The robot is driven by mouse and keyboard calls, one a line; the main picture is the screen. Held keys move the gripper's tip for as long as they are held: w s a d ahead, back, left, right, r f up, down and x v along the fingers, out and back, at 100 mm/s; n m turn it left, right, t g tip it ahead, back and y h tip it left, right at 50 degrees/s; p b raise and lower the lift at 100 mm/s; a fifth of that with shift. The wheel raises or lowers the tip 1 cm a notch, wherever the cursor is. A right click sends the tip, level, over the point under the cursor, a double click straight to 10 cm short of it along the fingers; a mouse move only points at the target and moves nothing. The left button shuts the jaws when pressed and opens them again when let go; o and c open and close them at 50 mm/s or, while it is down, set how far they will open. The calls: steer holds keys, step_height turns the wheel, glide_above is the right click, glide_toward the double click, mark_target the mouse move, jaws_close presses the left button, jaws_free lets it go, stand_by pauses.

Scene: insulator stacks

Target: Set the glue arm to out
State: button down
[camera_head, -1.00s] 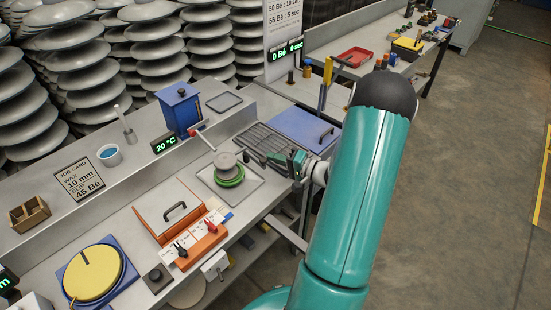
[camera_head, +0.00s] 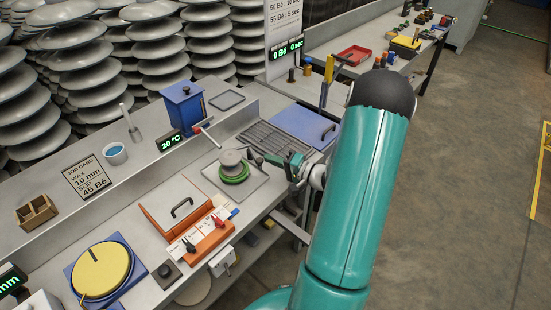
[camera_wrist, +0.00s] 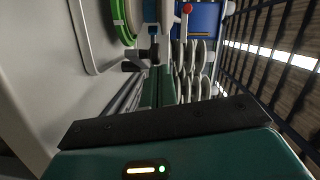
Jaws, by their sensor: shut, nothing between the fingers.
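A blue box (camera_head: 182,106) stands on the shelf at the back of the bench. A pale lever with a red knob (camera_head: 197,130) slants out in front of it and looks like the glue arm, though no label confirms this. The red knob (camera_wrist: 187,8) also shows at the top of the wrist view. A grey insulator piece with a green ring (camera_head: 234,175) sits on a square tray (camera_head: 254,188) below the lever. My gripper (camera_head: 262,160) is shut and empty, just right of the insulator piece; contact cannot be told. Its fingers (camera_wrist: 152,60) are partly dark in the wrist view.
A dark slotted grate (camera_head: 268,143) and a blue lidded panel (camera_head: 303,127) lie behind my gripper. An orange-framed box with a handle (camera_head: 178,212) and a yellow disc (camera_head: 100,270) stand to the left. Stacks of grey insulators fill the back.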

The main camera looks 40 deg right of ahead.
steer(key=shift+w+a, duration=0.1)
steer(key=shift+a, duration=1.3)
steer(key=shift+d, duration=0.3)
steer(key=d, duration=0.1)
steer(key=s+d, duration=0.1)
steer(key=s+d+r, duration=0.1)
steer(key=d, duration=0.1)
steer(key=s, duration=0.9)
steer(key=shift+s+a+r, duration=0.15)
steer(key=shift+a+r, duration=0.05)
steer(key=shift+a, duration=0.2)
